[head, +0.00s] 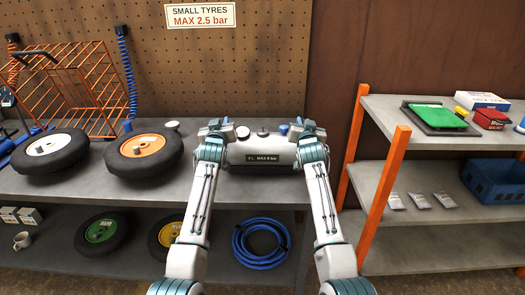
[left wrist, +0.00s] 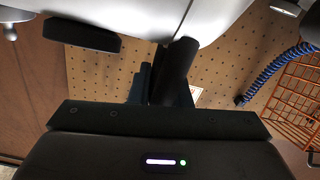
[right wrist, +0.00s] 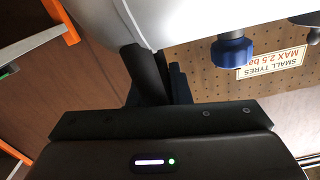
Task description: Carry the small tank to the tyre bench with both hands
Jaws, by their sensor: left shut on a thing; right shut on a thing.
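The small tank (head: 262,152) is a pale grey cylinder lying crosswise, with a dark label reading "MAX 8 bar". It is at the right end of the grey tyre bench (head: 225,190) in the head view. Whether it touches the bench top or hangs just above it, I cannot tell. My left gripper (head: 224,129) is shut on its left part and my right gripper (head: 300,129) on its right part. The tank's pale body (left wrist: 140,12) fills the top of the left wrist view. The right wrist view shows its body (right wrist: 150,18) and a blue knob (right wrist: 232,48).
Two tyres with a white hub (head: 42,150) and an orange hub (head: 143,152) lie on the bench to the left, before an orange wire rack (head: 75,85). A blue hose coil (head: 262,243) lies on the lower shelf. An orange-posted shelf unit (head: 385,175) stands close at right.

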